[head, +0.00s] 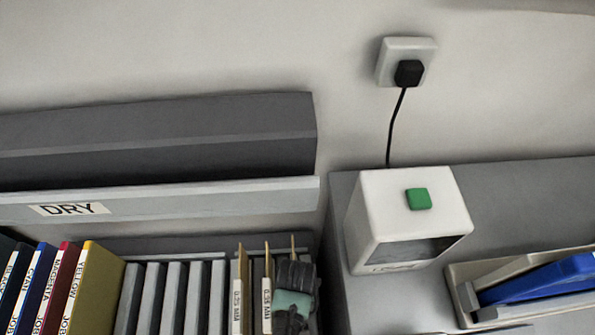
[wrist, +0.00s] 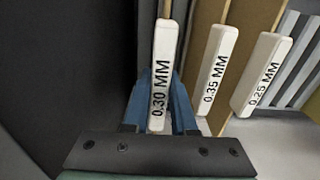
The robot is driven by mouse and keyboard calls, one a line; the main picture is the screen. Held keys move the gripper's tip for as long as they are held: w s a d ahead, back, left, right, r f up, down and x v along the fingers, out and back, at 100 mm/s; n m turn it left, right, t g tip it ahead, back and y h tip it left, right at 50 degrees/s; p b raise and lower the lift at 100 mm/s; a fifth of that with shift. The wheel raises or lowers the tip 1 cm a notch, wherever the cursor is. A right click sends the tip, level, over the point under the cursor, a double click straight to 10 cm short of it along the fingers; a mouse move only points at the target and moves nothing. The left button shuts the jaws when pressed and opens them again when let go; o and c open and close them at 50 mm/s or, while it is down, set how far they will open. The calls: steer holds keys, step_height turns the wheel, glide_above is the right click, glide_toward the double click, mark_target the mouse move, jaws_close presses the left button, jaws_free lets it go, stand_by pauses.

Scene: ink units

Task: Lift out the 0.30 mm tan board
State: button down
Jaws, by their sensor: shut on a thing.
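The 0.30 mm board, with a white labelled edge strip (wrist: 163,60), stands upright between my blue fingers in the wrist view. My gripper (wrist: 158,95) is shut on this strip. In the head view my dark gripper (head: 292,300) covers most of the board; only its thin tan top (head: 292,245) shows.
Grey slot dividers (head: 173,295) and several coloured ink binders (head: 85,285) stand to the left. A grey shelf marked DRY (head: 160,203) hangs above and behind. To the right are a white box with a green button (head: 415,215) and a tray (head: 465,290) with a blue item.

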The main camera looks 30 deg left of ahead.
step_height(320, 180, up, 8)
steer(key=p, duration=0.7)
steer(key=shift+f, duration=0.25)
